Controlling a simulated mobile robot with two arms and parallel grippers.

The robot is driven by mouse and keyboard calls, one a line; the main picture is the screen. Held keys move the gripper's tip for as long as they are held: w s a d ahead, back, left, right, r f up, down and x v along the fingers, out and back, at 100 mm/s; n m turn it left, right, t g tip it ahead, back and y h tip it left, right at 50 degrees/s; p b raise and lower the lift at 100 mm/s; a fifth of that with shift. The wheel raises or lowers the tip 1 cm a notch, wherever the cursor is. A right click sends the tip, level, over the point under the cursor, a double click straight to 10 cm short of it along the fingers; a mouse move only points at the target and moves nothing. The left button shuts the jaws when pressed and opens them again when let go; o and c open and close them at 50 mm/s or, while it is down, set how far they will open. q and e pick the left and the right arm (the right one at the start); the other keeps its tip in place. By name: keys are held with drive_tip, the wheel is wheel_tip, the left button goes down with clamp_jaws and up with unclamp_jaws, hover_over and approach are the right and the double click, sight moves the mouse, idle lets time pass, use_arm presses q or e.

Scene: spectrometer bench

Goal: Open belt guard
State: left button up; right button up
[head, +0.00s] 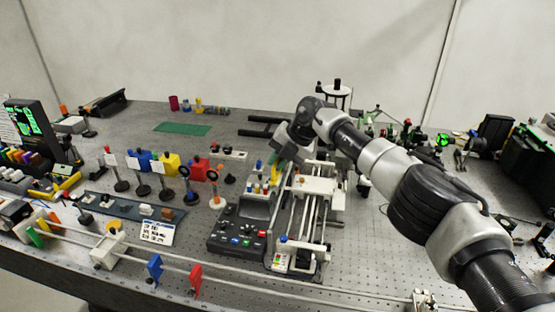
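My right arm reaches in from the lower right, and its gripper (287,155) is over the far left end of a rail-and-carriage stage (313,230). The gripper is small and dark here, and its fingertips cannot be made out. A long grey slanted strip (282,192) runs along the stage's left side, just below the gripper; it may be the belt guard, but I cannot be sure. Whether the gripper touches it cannot be told. A pale carriage block (315,186) sits on the rails. My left gripper is not in view.
A dark control box (237,236) with coloured buttons stands left of the stage. Coloured filters on posts (170,164) stand further left. A white rail (240,284) runs along the front edge. A green mat (182,129) lies at the back. Optics crowd the right side.

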drive_tip(key=o, duration=0.3)
drive_tip(key=shift+d, duration=0.1)
drive_tip(key=shift+d+r, duration=0.2)
drive_tip(key=shift+r, duration=0.05)
drive_tip(key=b+v, duration=0.3)
drive_tip(key=v, duration=0.7)
drive_tip(key=shift+r+b, duration=0.15)
drive_tip(key=shift+b, duration=0.2)
drive_tip(key=shift+s+a, duration=0.1)
drive_tip(key=shift+a, duration=0.05)
